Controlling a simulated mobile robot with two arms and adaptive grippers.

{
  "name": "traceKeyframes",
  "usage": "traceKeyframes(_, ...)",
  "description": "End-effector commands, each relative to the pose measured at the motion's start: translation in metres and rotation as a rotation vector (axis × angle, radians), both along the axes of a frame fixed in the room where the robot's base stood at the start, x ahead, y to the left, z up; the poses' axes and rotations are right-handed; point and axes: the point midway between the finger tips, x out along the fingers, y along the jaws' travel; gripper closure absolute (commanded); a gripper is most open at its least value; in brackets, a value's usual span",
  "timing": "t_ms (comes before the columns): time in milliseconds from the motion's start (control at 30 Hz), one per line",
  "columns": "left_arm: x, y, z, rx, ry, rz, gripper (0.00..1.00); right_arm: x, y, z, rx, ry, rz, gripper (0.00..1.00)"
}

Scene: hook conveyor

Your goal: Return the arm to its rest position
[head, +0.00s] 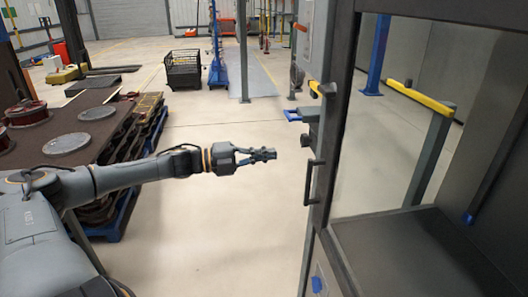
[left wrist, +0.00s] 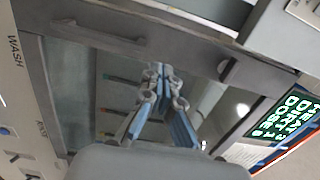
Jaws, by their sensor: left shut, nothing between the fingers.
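My left arm (head: 130,174) stretches in from the left in the head view, roughly level. Its left gripper (head: 268,154) points right, shut and empty, in the open space left of the dark cabinet. In the left wrist view the same gripper (left wrist: 163,80) shows its two fingers together with nothing between them. Behind the fingers is a dark framed glass panel with a handle (left wrist: 100,32). The gripper appears apart from the cabinet in the head view. My right gripper is not in view.
The cabinet (head: 343,120) with a dark door handle (head: 313,183) stands at right. Stacked dark pallets (head: 120,150) and a brown table (head: 60,128) lie behind my arm at left. A lit display (left wrist: 282,122) shows at the wrist view's right. Floor between is clear.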

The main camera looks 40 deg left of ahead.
Motion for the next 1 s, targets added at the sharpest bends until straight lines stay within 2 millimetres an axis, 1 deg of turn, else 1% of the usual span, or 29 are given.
traceKeyframes(100,-0.003,0.002,0.000,0.001,0.002,-0.001,1.00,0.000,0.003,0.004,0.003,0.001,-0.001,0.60)
traceKeyframes(300,-0.004,0.003,0.000,0.002,-0.003,-0.001,1.00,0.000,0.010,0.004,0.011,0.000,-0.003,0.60)
traceKeyframes(433,-0.004,0.004,0.000,0.001,-0.002,0.001,1.00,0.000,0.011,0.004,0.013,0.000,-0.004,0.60)
traceKeyframes(500,-0.003,0.009,-0.006,-0.009,0.007,0.019,1.00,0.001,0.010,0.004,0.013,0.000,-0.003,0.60)
traceKeyframes(567,-0.002,0.020,-0.018,-0.028,0.024,0.059,1.00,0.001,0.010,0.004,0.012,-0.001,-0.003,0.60)
traceKeyframes(667,-0.003,0.053,-0.057,-0.086,0.081,0.175,1.00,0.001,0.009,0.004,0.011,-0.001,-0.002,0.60)
traceKeyframes(700,-0.005,0.069,-0.080,-0.117,0.115,0.235,1.00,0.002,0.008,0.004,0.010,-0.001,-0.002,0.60)
traceKeyframes(767,-0.011,0.093,-0.118,-0.168,0.171,0.333,1.00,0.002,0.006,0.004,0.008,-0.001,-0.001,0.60)
traceKeyframes(800,-0.017,0.107,-0.145,-0.203,0.211,0.397,1.00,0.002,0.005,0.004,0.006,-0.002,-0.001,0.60)
traceKeyframes(867,-0.028,0.124,-0.187,-0.251,0.275,0.489,1.00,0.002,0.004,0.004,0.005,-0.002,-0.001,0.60)
traceKeyframes(900,-0.037,0.133,-0.215,-0.282,0.317,0.546,1.00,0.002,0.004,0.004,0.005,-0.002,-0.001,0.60)
traceKeyframes(967,-0.053,0.143,-0.257,-0.330,0.382,0.628,1.00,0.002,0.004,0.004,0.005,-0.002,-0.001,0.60)
traceKeyframes(1000,-0.065,0.146,-0.286,-0.359,0.427,0.681,1.00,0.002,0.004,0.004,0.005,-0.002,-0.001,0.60)
